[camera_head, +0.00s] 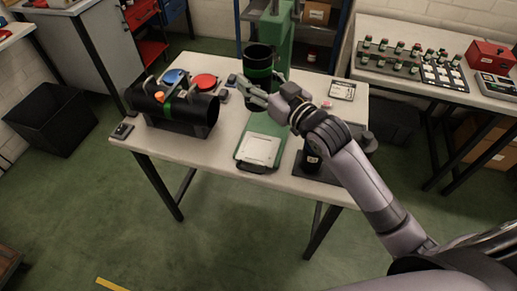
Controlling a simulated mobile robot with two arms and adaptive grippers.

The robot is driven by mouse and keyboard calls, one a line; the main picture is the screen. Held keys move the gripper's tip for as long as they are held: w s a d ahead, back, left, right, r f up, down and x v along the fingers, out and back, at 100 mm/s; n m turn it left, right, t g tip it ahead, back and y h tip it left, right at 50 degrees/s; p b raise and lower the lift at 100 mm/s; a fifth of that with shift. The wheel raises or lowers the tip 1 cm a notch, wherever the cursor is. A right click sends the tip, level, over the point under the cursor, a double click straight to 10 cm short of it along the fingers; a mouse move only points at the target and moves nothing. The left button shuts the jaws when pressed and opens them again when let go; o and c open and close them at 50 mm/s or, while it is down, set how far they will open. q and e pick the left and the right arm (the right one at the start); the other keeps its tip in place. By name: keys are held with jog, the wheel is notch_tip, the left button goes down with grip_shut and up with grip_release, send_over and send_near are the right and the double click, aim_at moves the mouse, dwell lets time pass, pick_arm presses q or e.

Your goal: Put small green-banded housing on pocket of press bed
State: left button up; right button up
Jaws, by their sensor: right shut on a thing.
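The small green-banded housing (258,56) is a black, open-topped cylinder with a green band. It is upright in front of the press column. My right gripper (264,86) reaches in from the right and is shut on the housing's lower side. The press (276,28) is a green column at the back of the table, and its green base (263,126) runs toward the front. The housing appears to be held above this base. The pocket of the press bed cannot be made out behind the housing and gripper. My left gripper is not in view.
A larger black cylinder with a green band (203,107) lies in a cradle on the left. Blue (175,76) and red (205,81) round pieces sit behind it. A white panel (259,149) lies at the front of the press base. A dark stand (318,172) is to its right.

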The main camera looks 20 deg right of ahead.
jog(key=shift+w+d+r, duration=0.15)
jog(key=shift+w, duration=0.15)
jog(key=shift+f, duration=9.8)
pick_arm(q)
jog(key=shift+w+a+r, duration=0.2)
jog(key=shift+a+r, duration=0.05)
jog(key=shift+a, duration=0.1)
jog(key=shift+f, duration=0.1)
pick_arm(e)
jog(key=shift+f, duration=0.1)
jog(key=o, duration=1.6)
jog(key=shift+f, duration=0.1)
